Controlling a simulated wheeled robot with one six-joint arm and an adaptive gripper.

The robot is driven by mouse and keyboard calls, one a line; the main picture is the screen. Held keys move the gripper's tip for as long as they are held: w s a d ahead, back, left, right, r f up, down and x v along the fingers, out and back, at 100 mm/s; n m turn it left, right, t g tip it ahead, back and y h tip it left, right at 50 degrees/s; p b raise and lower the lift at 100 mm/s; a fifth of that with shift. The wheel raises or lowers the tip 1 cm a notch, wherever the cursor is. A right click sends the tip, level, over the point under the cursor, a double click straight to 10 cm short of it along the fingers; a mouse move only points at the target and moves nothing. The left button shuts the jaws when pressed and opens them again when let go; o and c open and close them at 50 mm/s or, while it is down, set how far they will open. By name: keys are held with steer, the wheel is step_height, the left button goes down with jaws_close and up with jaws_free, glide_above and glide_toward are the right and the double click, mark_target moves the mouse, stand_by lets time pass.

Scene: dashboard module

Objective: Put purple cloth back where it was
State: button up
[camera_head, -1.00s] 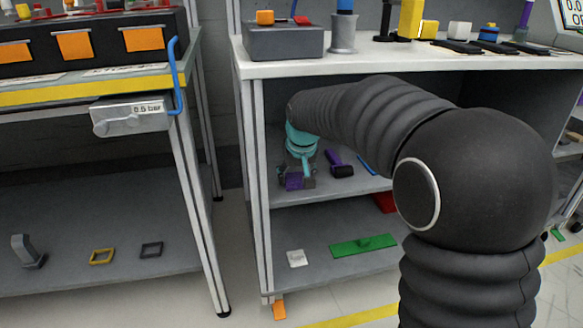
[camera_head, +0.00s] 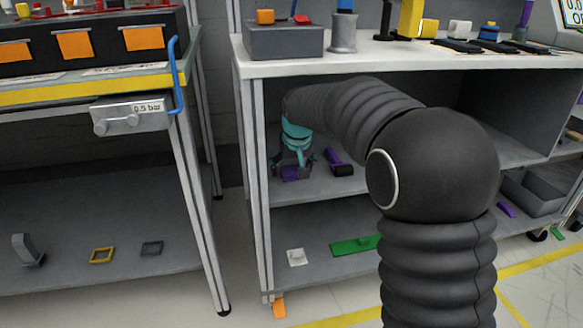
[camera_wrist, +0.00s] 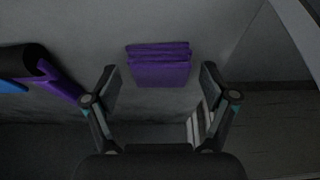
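The purple cloth (camera_wrist: 160,68) is folded into a flat stack and lies on the grey shelf surface in the wrist view. In the head view a small part of the cloth (camera_head: 290,174) shows below my gripper (camera_head: 297,168), at the left end of the middle shelf (camera_head: 315,190). In the wrist view my gripper (camera_wrist: 158,78) is open, one finger on each side of the cloth with a gap on both sides. I cannot tell how high the fingertips are above the shelf.
A purple-and-black tool (camera_head: 338,163) lies on the shelf to the right of my gripper. A shelf post (camera_head: 260,185) stands close on the left. A green piece (camera_head: 355,245) lies on the lower shelf.

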stand_by(0.3)
steer(key=shift+r, duration=0.25)
steer(key=s+d, duration=0.1)
steer(key=s, duration=0.3)
steer(key=s+d, duration=0.1)
steer(key=s, duration=0.3)
steer(key=s+d, duration=0.1)
steer(key=s, duration=0.3)
steer(key=shift+d+r, duration=0.2)
steer(key=shift+r, duration=0.1)
steer(key=s+d+r+m, duration=0.1)
steer(key=s+d+r, duration=0.3)
steer(key=s+d, duration=0.6)
steer(key=s+d+f+m, duration=0.1)
steer(key=s+d+f, duration=0.1)
steer(key=s, duration=0.6)
steer(key=s+d+f+m+t+h, duration=0.1)
steer(key=s+d, duration=0.2)
steer(key=s, duration=0.5)
steer(key=shift+d+f, duration=0.35)
steer(key=shift+d, duration=0.05)
